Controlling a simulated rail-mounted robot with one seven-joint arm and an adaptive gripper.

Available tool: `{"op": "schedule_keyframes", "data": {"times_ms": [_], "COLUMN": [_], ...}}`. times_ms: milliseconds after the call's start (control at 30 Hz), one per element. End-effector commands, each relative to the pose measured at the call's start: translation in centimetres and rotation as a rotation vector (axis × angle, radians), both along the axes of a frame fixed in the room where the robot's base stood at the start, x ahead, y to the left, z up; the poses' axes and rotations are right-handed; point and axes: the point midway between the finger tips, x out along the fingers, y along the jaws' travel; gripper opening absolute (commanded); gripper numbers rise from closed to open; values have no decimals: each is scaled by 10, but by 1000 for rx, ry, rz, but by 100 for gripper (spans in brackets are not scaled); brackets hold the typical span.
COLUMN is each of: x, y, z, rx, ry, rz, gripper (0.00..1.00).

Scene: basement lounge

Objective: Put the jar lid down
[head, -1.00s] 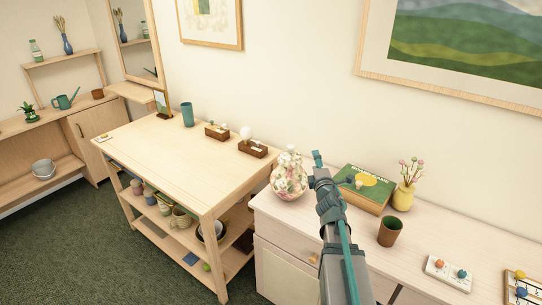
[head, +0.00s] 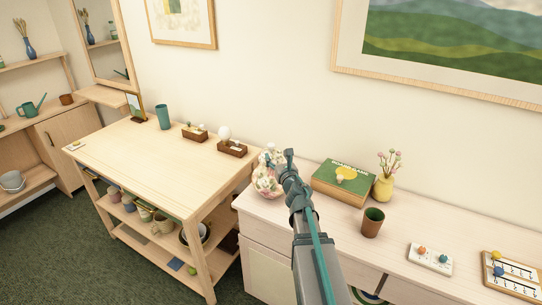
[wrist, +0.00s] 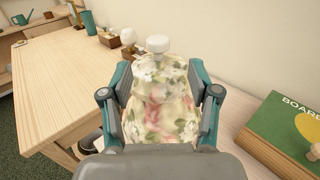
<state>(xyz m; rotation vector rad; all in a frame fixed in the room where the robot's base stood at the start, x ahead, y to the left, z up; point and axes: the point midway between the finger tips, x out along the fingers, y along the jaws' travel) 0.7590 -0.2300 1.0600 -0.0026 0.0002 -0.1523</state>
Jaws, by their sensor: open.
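A floral jar (head: 264,182) stands on the pale cabinet top, partly hidden by my gripper in the head view. In the wrist view the jar (wrist: 160,110) fills the space between my fingers, and its lower part is hidden by my gripper's body. A jar lid with a white knob (wrist: 158,44) appears to sit on its top; the seam between lid and jar cannot be made out. My gripper (head: 284,160) is open, with one finger on each side of the floral shape in the wrist view (wrist: 160,92). I cannot tell whether the fingers touch it.
A green board game box (head: 342,182) with a small knob-like piece on it lies right of my gripper. A yellow vase (head: 383,188) and brown cup (head: 372,222) stand further right. A wooden table (head: 150,160) adjoins on the left. Some cabinet top in front is clear.

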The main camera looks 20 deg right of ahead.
Motion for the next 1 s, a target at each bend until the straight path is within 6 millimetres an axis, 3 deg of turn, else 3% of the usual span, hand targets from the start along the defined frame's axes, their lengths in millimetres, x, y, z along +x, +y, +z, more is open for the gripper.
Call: {"op": "schedule_keyframes", "data": {"times_ms": [33,267,600,933,1000], "x": [12,28,70,74,74], "y": [-2,-4,-9,-9,-9], "z": [1,2,5,4,4], "rx": [2,3,4,2,2], "ry": [0,0,-1,0,0], "rz": [1,1,0,0,0], "gripper": [61,61,61,61,51]}}
